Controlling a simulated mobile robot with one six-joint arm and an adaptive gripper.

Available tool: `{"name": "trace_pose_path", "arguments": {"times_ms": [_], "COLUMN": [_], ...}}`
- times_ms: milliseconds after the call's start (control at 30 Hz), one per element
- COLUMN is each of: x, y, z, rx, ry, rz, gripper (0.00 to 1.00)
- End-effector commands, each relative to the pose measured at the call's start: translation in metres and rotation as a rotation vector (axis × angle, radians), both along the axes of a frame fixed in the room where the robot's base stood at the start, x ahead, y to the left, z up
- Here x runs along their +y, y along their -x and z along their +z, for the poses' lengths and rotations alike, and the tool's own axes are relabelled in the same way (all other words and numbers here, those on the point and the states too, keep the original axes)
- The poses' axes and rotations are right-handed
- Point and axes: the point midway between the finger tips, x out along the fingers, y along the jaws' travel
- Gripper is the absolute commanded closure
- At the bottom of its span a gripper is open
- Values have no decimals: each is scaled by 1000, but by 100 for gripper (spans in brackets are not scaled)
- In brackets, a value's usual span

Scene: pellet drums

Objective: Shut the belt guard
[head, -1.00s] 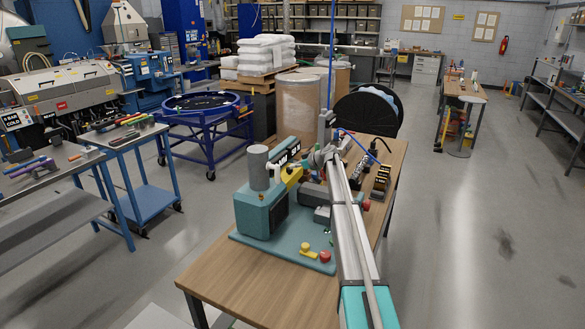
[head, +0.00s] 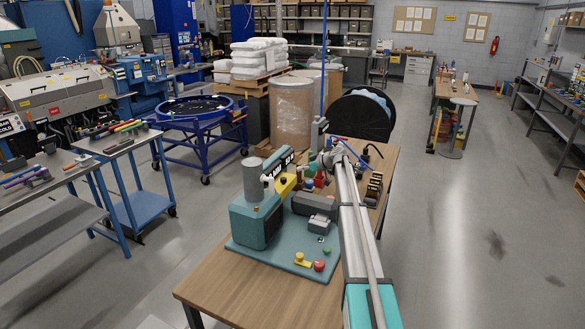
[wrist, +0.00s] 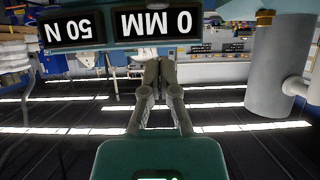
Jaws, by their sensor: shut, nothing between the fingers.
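A bench machine with a teal housing (head: 256,226) stands on a teal baseplate (head: 277,262) on the wooden table. It has a grey upright cylinder (head: 252,182), a dark readout bar (head: 278,165), a yellow part (head: 284,187) and a dark grey motor-like block (head: 314,204). I cannot tell which part is the belt guard or how it stands. In the wrist view the readout (wrist: 155,24) is upside down, just beyond my gripper (wrist: 160,62), with the cylinder (wrist: 272,70) on the right. My gripper is shut and empty. In the head view my arm hides part of the machine's right side.
Yellow and red controls (head: 310,264) sit at the baseplate's front. The wooden table's (head: 225,295) front is bare. Small items lie behind my arm, including a black and yellow rack (head: 374,188). A blue trolley (head: 130,142) stands left. Floor on the right is open.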

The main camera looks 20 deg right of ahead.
Motion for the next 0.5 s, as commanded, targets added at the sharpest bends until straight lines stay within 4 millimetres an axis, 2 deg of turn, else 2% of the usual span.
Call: {"name": "trace_pose_path", "arguments": {"times_ms": [200, 500], "x": [-16, -23], "y": [17, 22], "z": [7, 8], "rx": [1, 0], "ry": [-1, -1], "rz": [0, 1], "gripper": [100, 100]}}
